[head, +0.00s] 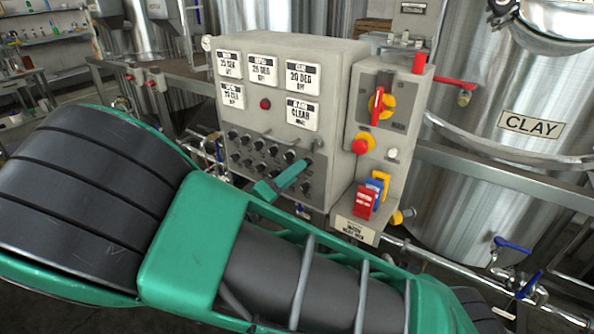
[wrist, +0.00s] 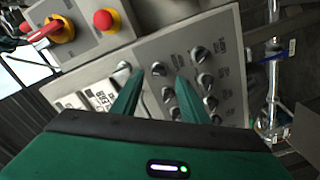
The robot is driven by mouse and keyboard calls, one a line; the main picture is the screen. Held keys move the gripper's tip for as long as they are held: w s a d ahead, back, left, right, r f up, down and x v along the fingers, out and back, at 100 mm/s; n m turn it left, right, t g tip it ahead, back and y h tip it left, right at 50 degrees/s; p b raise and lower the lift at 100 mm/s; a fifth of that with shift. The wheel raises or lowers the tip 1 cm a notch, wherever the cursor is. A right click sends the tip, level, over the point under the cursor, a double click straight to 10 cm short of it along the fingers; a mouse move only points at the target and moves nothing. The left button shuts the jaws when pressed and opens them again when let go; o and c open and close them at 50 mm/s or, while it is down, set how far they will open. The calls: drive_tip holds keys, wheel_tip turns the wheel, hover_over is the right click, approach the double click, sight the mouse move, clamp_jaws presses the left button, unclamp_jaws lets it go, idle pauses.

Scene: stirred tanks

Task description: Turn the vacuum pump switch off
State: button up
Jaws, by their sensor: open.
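The grey control panel (head: 335,105) carries several black rotary knobs (head: 262,148) in rows on its lower front. The labels are too small to read, so I cannot tell which one is the vacuum pump switch. My green gripper (head: 284,176) is open, its two fingers apart in front of the lower knob rows and hiding some of them. In the wrist view my gripper (wrist: 158,78) points at the panel face, with a knob (wrist: 159,69) near and between its fingertips and others (wrist: 200,54) to the right. I cannot tell whether a fingertip touches the panel.
A side box holds a red-handled rotary switch (head: 377,105), a red emergency button (head: 360,146) and red and blue padlocks or tags (head: 366,199). A steel tank marked CLAY (head: 530,125) stands at right, with pipes and blue valve handles (head: 513,244) below. A railing runs behind.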

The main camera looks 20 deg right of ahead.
drive_tip(key=shift+x, duration=1.6)
clamp_jaws()
drive_tip(key=shift+n, duration=0.3)
drive_tip(key=n, duration=1.1)
drive_tip(key=shift+a+f, duration=0.1)
drive_tip(key=shift+n, duration=0.3)
